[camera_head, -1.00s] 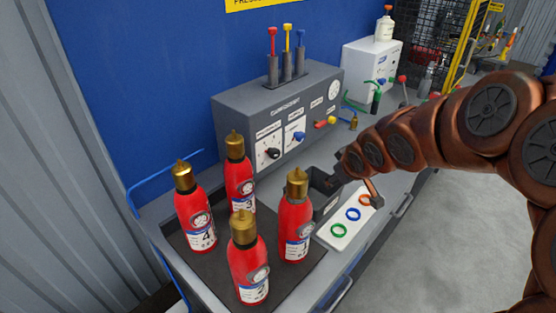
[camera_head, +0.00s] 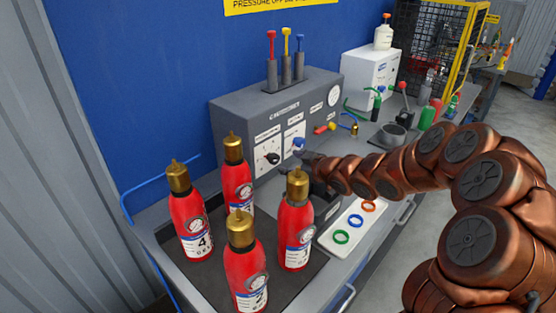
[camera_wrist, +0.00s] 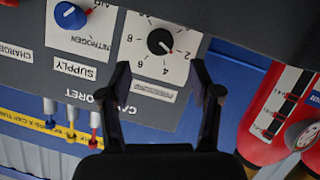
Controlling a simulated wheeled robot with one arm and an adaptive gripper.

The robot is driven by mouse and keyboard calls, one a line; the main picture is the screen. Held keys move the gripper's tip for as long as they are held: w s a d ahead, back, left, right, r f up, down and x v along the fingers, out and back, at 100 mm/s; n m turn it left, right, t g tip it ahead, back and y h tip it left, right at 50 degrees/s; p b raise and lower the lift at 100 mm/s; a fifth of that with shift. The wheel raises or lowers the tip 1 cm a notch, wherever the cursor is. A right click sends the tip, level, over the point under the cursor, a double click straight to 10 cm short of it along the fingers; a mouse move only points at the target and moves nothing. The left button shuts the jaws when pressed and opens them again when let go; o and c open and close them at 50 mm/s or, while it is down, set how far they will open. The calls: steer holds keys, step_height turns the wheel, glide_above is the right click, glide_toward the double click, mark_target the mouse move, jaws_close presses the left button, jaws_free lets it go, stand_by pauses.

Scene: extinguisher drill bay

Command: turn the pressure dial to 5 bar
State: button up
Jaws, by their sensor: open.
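The pressure dial is a black knob (camera_head: 271,158) on a white numbered plate on the front of the grey panel box (camera_head: 240,112). In the wrist view the dial (camera_wrist: 160,41) appears upside down, and its white pointer seems to be near the 2. The dial lies ahead of my gripper (camera_wrist: 164,80), whose two dark fingers are apart with nothing between them. In the head view my gripper (camera_head: 306,158) is just right of the dial, in front of the panel, and partly covers the area below the blue supply knob (camera_head: 298,144).
Several red extinguishers (camera_head: 190,220) stand on the dark mat at the left. A white tray with coloured rings (camera_head: 342,236) lies below my arm. Three levers (camera_head: 286,55) stand on top of the box.

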mark_target(277, 159)
steer(key=shift+p+x, duration=0.8)
steer(key=shift+x, duration=3.05)
steer(key=c, duration=1.1)
steer(key=shift+c, duration=0.2)
